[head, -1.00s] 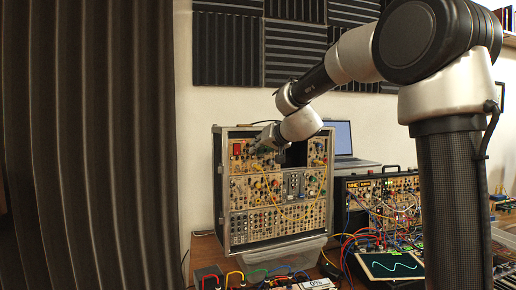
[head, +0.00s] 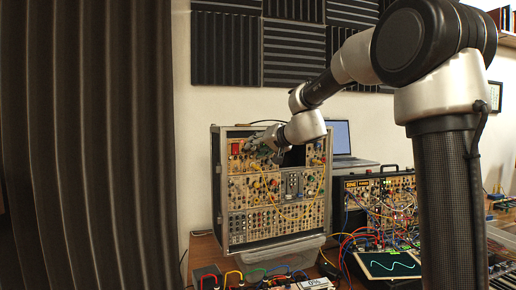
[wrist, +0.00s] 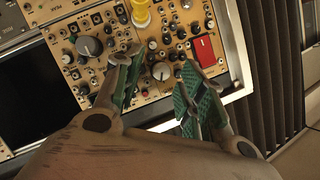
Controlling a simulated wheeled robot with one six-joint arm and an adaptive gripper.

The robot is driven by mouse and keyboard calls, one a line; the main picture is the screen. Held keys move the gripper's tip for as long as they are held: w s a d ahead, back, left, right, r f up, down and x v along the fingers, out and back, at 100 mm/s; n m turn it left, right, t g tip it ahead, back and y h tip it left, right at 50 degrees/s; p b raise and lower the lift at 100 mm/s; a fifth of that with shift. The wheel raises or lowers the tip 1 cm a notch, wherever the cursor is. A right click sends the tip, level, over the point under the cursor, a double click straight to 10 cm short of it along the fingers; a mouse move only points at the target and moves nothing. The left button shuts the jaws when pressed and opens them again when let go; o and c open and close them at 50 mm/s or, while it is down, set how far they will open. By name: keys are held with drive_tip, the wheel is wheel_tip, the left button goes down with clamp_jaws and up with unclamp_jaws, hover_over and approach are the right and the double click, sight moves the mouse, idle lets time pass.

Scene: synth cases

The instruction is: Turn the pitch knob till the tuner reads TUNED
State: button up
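My gripper (wrist: 159,68) is open in the wrist view, its two green-padded fingers spread in front of a tan synth panel (wrist: 150,106). A small grey knob (wrist: 161,71) shows between the fingertips; I cannot tell whether they touch it. A larger grey knob (wrist: 89,46) lies left of the fingers. No label is readable, so I cannot tell which knob is the pitch knob. In the head view my gripper (head: 268,140) is at the upper part of the upright synth case (head: 222,200).
A red block (wrist: 203,50) and a yellow knob (wrist: 141,14) are close by on the panel. Yellow cables (head: 290,217) hang across the case. A laptop (head: 341,137), a second patched synth (head: 385,188) and a screen with a wavy trace (head: 391,264) are to the right.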

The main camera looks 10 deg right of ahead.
drive_tip(key=v, duration=1.2)
drive_tip(key=s+d+f+g, duration=0.1)
drive_tip(key=s+f+g, duration=0.4)
drive_tip(key=s+f, duration=0.5)
drive_tip(key=s+d+f+n+g+h, duration=0.1)
drive_tip(key=s+d+f+g+h, duration=0.1)
drive_tip(key=s, duration=0.9)
drive_tip(key=s+d+f+n+g+h, duration=0.2)
drive_tip(key=s+d+f, duration=0.4)
drive_tip(key=s, duration=0.6)
wheel_tip(320, 180, down, 3)
drive_tip(key=shift+d+r+h, duration=0.25)
drive_tip(key=shift+h, duration=0.65)
